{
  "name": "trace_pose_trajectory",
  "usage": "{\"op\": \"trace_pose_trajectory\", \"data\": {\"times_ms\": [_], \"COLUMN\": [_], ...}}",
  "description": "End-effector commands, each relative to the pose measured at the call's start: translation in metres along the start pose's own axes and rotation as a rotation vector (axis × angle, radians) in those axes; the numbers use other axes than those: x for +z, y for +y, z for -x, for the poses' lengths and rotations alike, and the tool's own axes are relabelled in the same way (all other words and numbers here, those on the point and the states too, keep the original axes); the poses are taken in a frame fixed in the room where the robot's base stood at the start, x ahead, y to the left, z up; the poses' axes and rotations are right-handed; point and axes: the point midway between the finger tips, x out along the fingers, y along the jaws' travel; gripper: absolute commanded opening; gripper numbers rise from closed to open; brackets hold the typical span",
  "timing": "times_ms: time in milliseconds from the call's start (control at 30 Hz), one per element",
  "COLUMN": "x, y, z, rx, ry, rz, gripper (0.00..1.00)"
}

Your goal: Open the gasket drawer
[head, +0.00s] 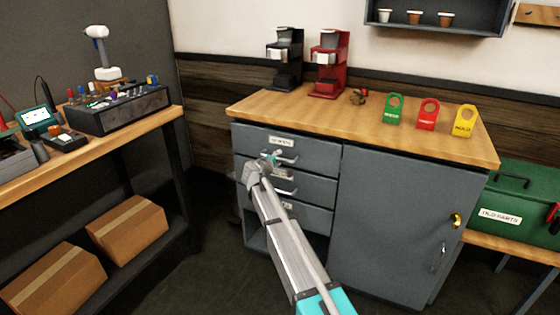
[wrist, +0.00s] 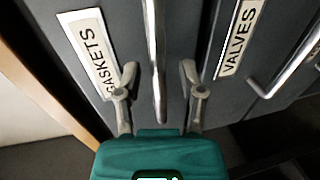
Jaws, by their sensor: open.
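The gasket drawer (head: 252,138) is the top drawer of the grey cabinet and looks shut, its front in line with the drawers below. In the wrist view its label (wrist: 88,52) reads GASKETS, and its silver bar handle (wrist: 156,40) runs down the middle. My gripper (wrist: 159,78) is open, with one finger on each side of this handle and a visible gap to it. In the head view my gripper (head: 274,157) is at the top drawer's handle, and my arm hides parts of the lower drawers.
The VALVES drawer (wrist: 228,75) is beside it in the wrist view, with its own handle (wrist: 285,68). A black brewer (head: 287,60) and a red brewer (head: 328,65) stand on the wooden countertop (head: 365,120). Dark floor (head: 190,245) lies free left of the cabinet.

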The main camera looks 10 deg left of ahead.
Motion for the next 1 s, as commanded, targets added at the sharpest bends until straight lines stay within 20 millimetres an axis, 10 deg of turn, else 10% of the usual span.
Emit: {"op": "trace_pose_trajectory", "data": {"times_ms": [267,533,1000], "x": [0.0,0.0,0.002], "y": [0.0,0.0,-0.001], "z": [0.0,0.0,0.003], "rx": [0.0,0.0,-0.001], "ry": [0.0,0.0,-0.003], "rz": [0.0,0.0,0.0], "gripper": [0.51,0.01,0.0]}}
